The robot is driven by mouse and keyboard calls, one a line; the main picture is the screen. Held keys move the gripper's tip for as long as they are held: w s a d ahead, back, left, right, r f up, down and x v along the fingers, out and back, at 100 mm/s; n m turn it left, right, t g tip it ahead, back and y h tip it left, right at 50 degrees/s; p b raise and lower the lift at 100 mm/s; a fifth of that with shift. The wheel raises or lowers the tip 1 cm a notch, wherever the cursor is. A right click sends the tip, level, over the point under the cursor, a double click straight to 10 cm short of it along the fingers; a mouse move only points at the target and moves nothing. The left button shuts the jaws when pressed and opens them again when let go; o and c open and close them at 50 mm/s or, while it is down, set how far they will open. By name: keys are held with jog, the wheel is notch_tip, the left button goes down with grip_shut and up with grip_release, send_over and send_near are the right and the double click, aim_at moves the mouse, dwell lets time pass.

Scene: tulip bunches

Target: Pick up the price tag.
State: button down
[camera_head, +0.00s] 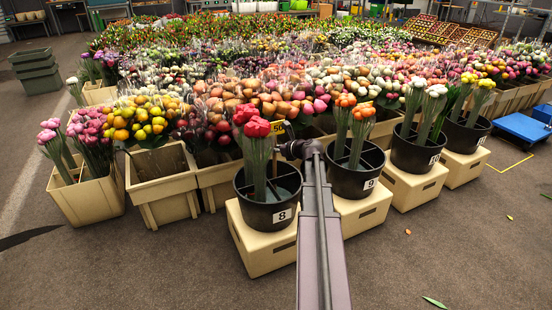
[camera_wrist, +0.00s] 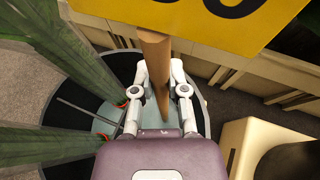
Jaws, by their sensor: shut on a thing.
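The price tag is a yellow card with dark digits, seen in the head view (camera_head: 277,127) above bucket 8. In the wrist view the yellow card (camera_wrist: 225,22) fills the top right, partly cut off by the frame. Its brown wooden stick (camera_wrist: 156,55) runs down between the fingers of my gripper (camera_wrist: 159,88). My gripper is shut on the stick, below the card. It also shows small in the head view (camera_head: 290,147), beside the card. The stick's lower end is over the black bucket 8 (camera_head: 268,214); I cannot tell whether it touches anything.
Red tulips (camera_head: 255,135) stand in bucket 8, and their green stems (camera_wrist: 65,45) are close on the left in the wrist view. Bucket 9 (camera_head: 354,180) with orange tulips stands to the right. Crates of flowers fill the back. The front floor (camera_head: 190,265) is mostly clear.

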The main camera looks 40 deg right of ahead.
jog(key=shift+r, duration=0.1)
dwell(0.3)
notch_tip(320, 180, up, 18)
jog(key=p, duration=1.8)
notch_tip(320, 180, up, 54)
jog(key=p, duration=5.4)
jog(key=shift+r+p, duration=0.15)
jog(key=shift+p, duration=0.15)
